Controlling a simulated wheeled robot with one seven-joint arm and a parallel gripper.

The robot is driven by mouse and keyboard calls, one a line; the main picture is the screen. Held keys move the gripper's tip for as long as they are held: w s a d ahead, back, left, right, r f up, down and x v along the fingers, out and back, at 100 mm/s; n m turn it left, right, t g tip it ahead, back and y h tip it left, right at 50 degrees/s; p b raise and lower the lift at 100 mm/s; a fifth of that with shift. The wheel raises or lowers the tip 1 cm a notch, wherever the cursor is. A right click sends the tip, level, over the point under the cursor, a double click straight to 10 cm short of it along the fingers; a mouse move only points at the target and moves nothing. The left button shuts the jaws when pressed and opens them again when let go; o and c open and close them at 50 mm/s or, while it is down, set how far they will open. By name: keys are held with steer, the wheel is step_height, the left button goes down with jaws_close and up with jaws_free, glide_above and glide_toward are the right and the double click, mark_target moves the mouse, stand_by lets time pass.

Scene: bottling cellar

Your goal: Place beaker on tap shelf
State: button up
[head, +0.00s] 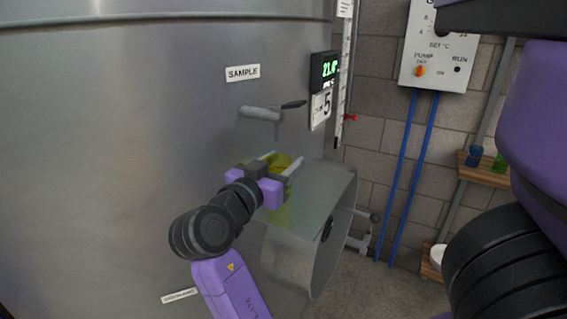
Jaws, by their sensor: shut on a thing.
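My gripper (281,161) is shut on the beaker (280,164), a yellow-tinted vessel showing between the two pale fingers. The gripper's dark and purple body hides much of it. They are in front of the steel tank, a little below the sample tap (261,113) with its dark handle, under the SAMPLE label (243,72). A yellow-green patch shows just below the gripper; I cannot tell whether it is part of the beaker or something behind it. The tap shelf cannot be made out; my gripper covers the area under the tap.
A wide steel manway (312,240) juts from the tank (120,130) just right of and below my gripper. A digital display (325,70) is on the tank's right side. A control box (438,45), blue pipes (408,180) and a wooden wall shelf (484,170) are at right.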

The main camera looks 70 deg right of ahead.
steer(key=shift+f, duration=0.35)
steer(key=shift+f, duration=0.1)
steer(key=shift+f+b, duration=0.15)
steer(key=shift+b, duration=0.15)
steer(key=o, duration=1.4)
steer(key=shift+c, duration=0.2)
steer(key=shift+r, duration=0.2)
steer(key=shift+w+a, duration=0.1)
steer(key=shift+a, duration=0.05)
steer(key=b+v, duration=0.2)
steer(key=v, duration=0.9)
steer(key=shift+a+b, duration=0.35)
steer(key=shift+w, duration=0.1)
